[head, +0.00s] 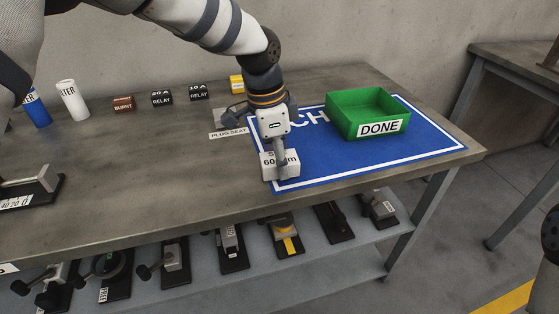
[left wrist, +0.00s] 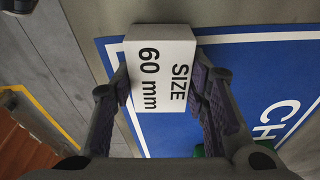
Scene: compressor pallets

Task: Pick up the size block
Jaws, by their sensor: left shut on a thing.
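The size block (head: 271,167) is a white block at the front left corner of the blue mat (head: 342,167) on the bench. In the left wrist view the block (left wrist: 160,68) shows the label "SIZE 60 mm". My left gripper (head: 279,165) comes down from above in the head view. In the left wrist view its two fingers (left wrist: 165,95) press on the block's opposite sides, so it is shut on the block. Whether the block touches the mat or is raised is hard to tell. My right gripper is not in view.
A green bin (head: 367,113) labelled "DONE" stands on the mat to the right. A plug seat plate (head: 229,133), relay blocks (head: 162,97) and filter cylinders (head: 72,101) line the bench's back. Several tools lie on the lower shelf (head: 345,250). Bare bench lies left of the mat.

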